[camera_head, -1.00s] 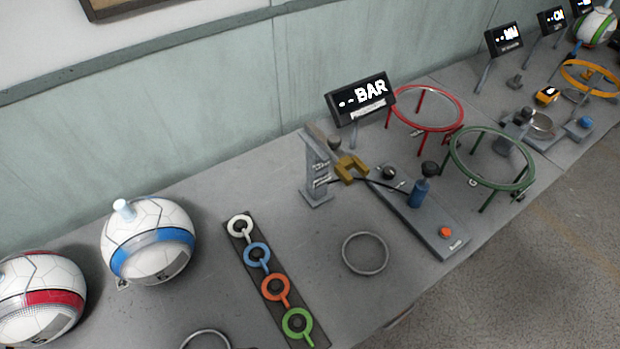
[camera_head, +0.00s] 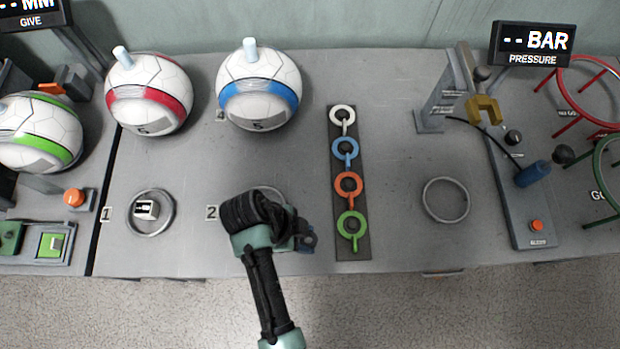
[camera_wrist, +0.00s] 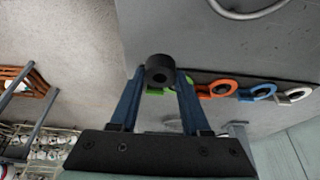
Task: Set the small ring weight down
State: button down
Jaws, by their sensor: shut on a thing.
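The small ring weight, a black ring with a hole (camera_wrist: 160,70), is held between the two blue fingers of my gripper (camera_wrist: 157,84) in the wrist view. In that view it overlaps the green ring tag behind it. In the head view, my gripper (camera_head: 306,240) is over the table's front part, just left of the tag strip, and my dark wrist covers part of the metal ring at mark 2 (camera_head: 285,196). The weight itself cannot be made out clearly in the head view. Whether it touches the table I cannot tell.
The dark strip (camera_head: 361,248) with white, blue, orange and green ring tags lies right of my gripper. An empty metal ring (camera_head: 426,203) lies further right. The ring at mark 1 (camera_head: 130,214) surrounds a small block. Red-banded (camera_head: 150,75) and blue-banded (camera_head: 258,70) balls stand behind.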

jog(key=shift+f, duration=3.2)
jog(key=shift+b, duration=0.3)
jog(key=shift+c, duration=1.8)
grip_release()
jog(key=shift+f, duration=0.1)
